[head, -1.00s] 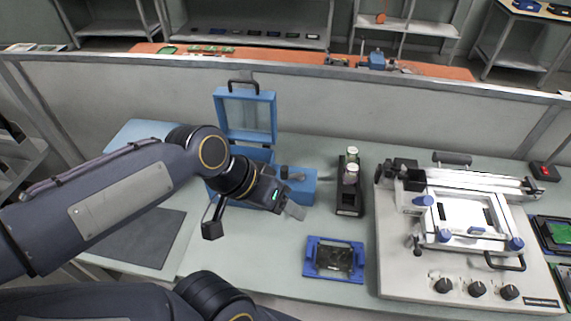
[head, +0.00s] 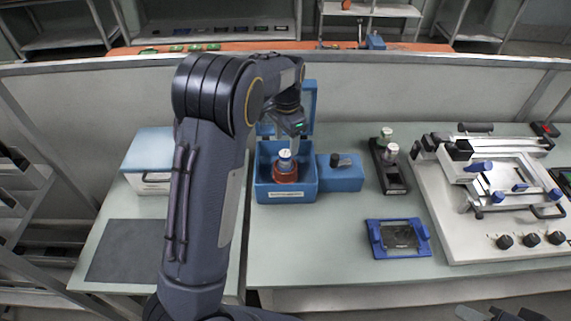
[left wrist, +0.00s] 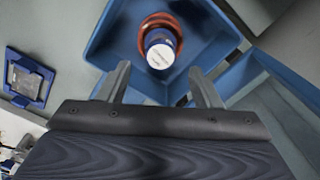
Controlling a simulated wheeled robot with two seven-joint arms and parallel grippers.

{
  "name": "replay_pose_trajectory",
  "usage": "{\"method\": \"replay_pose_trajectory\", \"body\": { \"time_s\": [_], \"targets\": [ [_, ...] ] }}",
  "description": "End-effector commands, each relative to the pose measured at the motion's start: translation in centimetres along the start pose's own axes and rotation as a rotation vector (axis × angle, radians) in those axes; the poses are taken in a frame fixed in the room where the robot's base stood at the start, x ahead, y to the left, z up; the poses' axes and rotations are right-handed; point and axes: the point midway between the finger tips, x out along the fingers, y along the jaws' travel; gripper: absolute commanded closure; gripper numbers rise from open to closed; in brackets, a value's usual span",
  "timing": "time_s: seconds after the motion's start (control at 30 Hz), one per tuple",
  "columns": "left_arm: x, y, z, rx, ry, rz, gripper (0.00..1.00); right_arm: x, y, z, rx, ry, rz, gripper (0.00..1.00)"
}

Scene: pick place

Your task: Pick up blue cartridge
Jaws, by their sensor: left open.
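The blue cartridge (head: 285,160) stands upright inside an open blue box, with a white, printed cap and a red ring around its lower part. In the left wrist view the cartridge (left wrist: 160,50) is seen from above, just beyond the fingertips. My left gripper (head: 293,142) is over the box, close to the cartridge's top. Its two fingers (left wrist: 163,75) are apart with nothing between them. The blue box (head: 287,196) has its lid raised at the back. At the bottom right edge, part of my right gripper (head: 500,314) shows; its jaws are unclear.
A blue block (head: 345,184) with a dark knob adjoins the box's right side. A dark holder (head: 392,181) with vials stands further right, beside a white machine (head: 470,221). A blue-framed plate (head: 399,251) lies in front. A closed blue-lidded box (head: 149,144) stands left.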

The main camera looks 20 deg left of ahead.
Motion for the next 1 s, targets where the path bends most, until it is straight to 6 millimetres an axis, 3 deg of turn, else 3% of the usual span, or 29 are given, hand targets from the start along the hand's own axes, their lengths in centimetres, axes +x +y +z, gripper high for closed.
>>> {"method": "replay_pose_trajectory", "body": {
  "time_s": [0.4, 0.7, 1.0],
  "targets": [
    [5.5, 0.0, 0.2, -0.004, -0.002, 0.002, 0.41, -1.4, -0.6, -0.7, 0.000, 0.000, 0.000, 0.67],
    [6.2, 0.0, 0.2, -0.004, 0.002, 0.001, 0.41, -1.4, -0.6, -0.7, 0.000, 0.000, 0.000, 0.67],
    [6.2, 0.0, 0.2, -0.004, 0.002, 0.001, 0.78, -1.4, -0.6, -0.7, 0.000, 0.000, 0.000, 0.67]
  ]
}}
